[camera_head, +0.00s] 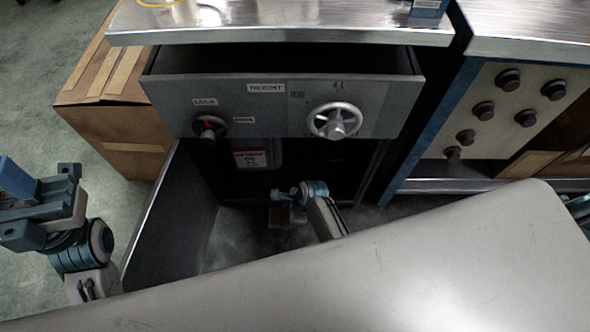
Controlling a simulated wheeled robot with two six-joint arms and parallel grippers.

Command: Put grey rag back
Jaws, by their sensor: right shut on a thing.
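My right gripper (280,215) reaches low into the open cabinet below the control panel. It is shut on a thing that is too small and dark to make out. I cannot pick out the grey rag anywhere in the view. My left gripper (20,209) is at the left edge above the floor, outside the cabinet. Its fingers are apart and nothing shows between them.
The cabinet's door (172,225) stands open at left. A labelled canister (258,154) is inside. A cardboard box (115,125) stands left of the cabinet.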

